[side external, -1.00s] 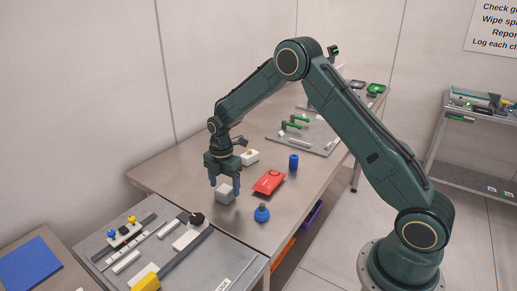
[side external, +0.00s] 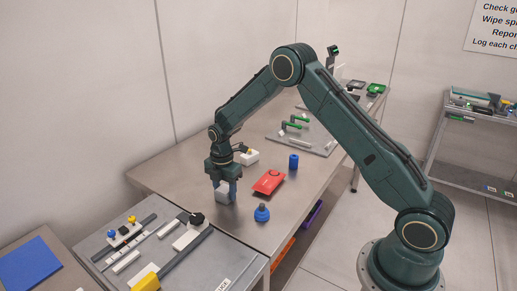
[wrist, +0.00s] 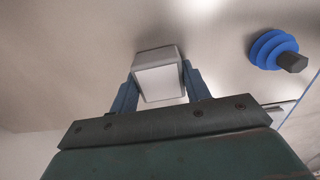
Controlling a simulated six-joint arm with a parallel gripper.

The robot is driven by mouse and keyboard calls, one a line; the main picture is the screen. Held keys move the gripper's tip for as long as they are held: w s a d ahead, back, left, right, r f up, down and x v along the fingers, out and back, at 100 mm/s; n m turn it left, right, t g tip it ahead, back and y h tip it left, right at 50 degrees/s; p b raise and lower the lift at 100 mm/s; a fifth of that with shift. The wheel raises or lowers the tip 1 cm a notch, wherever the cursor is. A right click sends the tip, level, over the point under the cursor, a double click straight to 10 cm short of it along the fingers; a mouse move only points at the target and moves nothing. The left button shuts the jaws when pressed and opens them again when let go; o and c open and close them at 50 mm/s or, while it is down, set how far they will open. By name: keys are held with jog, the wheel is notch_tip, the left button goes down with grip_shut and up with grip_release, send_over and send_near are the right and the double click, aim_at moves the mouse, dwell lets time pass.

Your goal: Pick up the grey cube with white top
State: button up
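The grey cube with white top (side external: 222,195) sits on the steel table, between the blue fingers of my gripper (side external: 225,192). In the wrist view the cube (wrist: 160,84) shows its pale top face toward the camera. The two fingers of my gripper (wrist: 160,82) lie against its left and right sides with no clear gap. My gripper is shut on the cube. The fingers hide part of its sides. I see no clear gap between cube and table.
A blue ribbed suction cup (side external: 262,213) stands right of the cube; it also shows in the wrist view (wrist: 272,50). A red flat item (side external: 269,182), a blue cylinder (side external: 294,161) and a white block (side external: 249,156) lie behind. A grey fixture plate (side external: 215,270) is in front.

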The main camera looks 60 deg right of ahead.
aim_at(225, 189)
jog(key=shift+r, duration=0.2)
jog(key=shift+c, duration=0.4)
notch_tip(225, 189, up, 20)
jog(key=shift+f, duration=0.15)
dwell(0.3)
jog(key=shift+d, duration=0.1)
dwell(0.4)
